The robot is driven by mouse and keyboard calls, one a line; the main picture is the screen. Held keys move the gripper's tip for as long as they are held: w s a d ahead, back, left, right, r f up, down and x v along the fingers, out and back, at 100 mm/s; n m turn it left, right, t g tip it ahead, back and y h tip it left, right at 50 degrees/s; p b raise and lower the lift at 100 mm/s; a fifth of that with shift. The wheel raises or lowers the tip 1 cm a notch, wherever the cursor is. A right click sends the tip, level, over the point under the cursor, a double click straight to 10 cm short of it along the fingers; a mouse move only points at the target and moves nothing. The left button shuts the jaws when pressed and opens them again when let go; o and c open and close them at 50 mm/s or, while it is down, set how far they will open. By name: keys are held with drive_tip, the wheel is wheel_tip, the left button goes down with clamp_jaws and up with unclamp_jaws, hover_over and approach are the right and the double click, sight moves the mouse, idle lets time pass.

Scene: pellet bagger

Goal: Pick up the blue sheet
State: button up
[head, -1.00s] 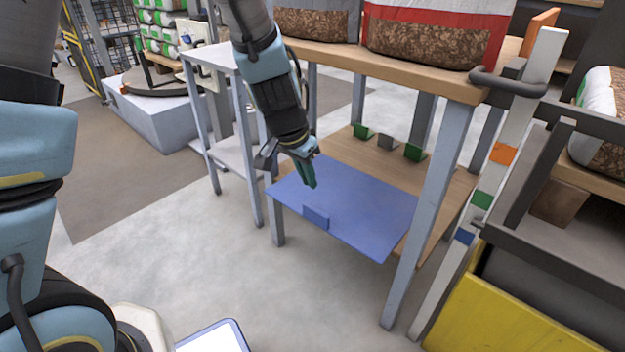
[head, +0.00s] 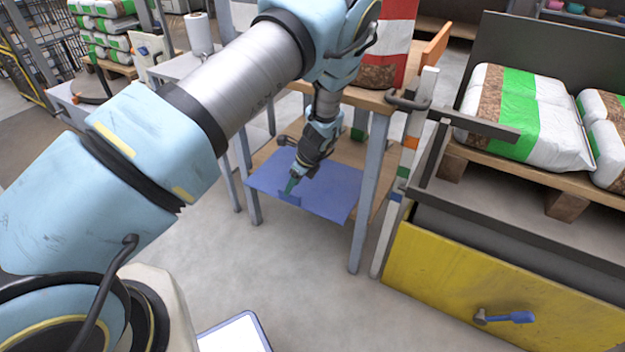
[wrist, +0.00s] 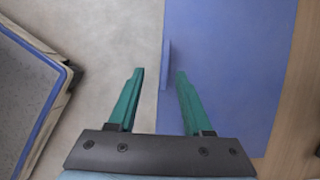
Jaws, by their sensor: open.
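The blue sheet (head: 325,193) lies flat on the lower wooden shelf of the bench, its front part sticking out past the shelf edge. A small blue tab (head: 289,197) stands on its front edge. My gripper (head: 291,184) is at that front edge, right by the tab. In the wrist view the sheet (wrist: 225,75) fills the right of centre, and the tab (wrist: 166,65) lies ahead, between the lines of my two green fingers. My gripper (wrist: 158,72) is open, with nothing between the fingertips. Whether a finger touches the sheet I cannot tell.
A bench leg (head: 366,205) stands right of the sheet, and a striped post (head: 392,215) beside it. The yellow panel (head: 470,290) of a pallet station is at the right. The grey floor (head: 290,275) in front is clear.

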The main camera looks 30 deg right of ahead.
drive_tip(key=x, duration=0.4)
drive_tip(key=b+x, duration=0.1)
drive_tip(key=x, duration=0.1)
drive_tip(key=shift+w+d+f, duration=0.15)
drive_tip(key=shift+d+f, duration=0.15)
drive_tip(key=shift+d, duration=0.05)
clamp_jaws()
idle(1.1)
